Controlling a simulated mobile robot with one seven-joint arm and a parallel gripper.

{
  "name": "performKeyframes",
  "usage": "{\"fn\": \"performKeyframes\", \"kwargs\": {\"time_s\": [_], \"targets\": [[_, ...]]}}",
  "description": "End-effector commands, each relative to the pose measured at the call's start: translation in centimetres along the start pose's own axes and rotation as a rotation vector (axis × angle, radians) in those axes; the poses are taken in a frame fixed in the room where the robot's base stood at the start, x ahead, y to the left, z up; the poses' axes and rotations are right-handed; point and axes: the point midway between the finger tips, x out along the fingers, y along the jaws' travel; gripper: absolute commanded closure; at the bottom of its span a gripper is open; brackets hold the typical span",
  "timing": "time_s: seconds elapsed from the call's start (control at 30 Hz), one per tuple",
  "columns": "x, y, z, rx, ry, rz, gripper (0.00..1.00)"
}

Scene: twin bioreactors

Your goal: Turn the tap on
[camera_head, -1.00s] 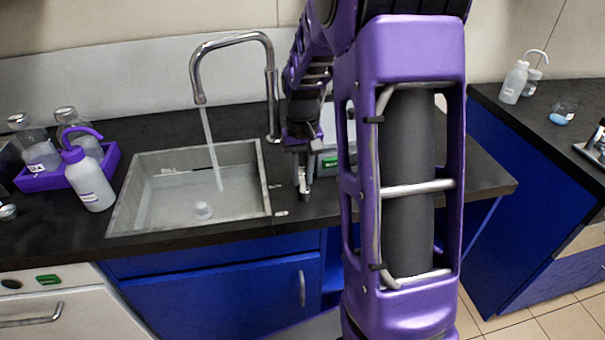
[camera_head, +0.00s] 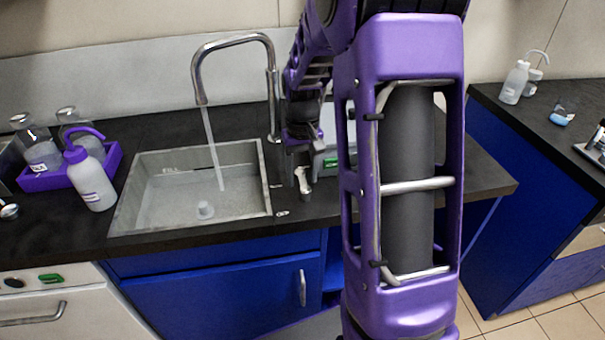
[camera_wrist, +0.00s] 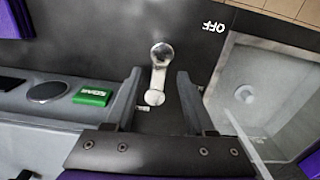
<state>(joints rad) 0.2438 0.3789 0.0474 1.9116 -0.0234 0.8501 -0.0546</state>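The chrome tap (camera_head: 272,95) arches over the sink (camera_head: 240,152), and a stream of water (camera_head: 214,150) runs from its spout into the basin. The tap's small pale lever (camera_head: 303,181) stands on the black counter right of the sink. In the wrist view the lever (camera_wrist: 161,54) lies between and just beyond my open fingertips (camera_wrist: 160,76), with a gap on either side. In the head view my gripper (camera_head: 301,160) points down just above the lever. An "OFF" label (camera_wrist: 213,27) is on the counter near the sink. My arm hides part of the counter.
A grey device with a green switch (camera_wrist: 92,96) stands close beside my gripper. A purple tray (camera_head: 40,182) with bottles and a white wash bottle (camera_head: 92,185) are left of the sink. Another counter (camera_head: 560,150) is at the right, with floor between.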

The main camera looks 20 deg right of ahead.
Motion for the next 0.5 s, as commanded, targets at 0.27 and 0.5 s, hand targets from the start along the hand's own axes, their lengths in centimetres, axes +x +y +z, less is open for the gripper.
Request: {"fn": "performKeyframes", "kwargs": {"time_s": [0.27,0.5], "targets": [[-0.7,0.0,0.0,0.001,0.0,0.0,0.45],[-5.4,0.0,-0.1,0.0,0.005,0.0,0.45]]}}
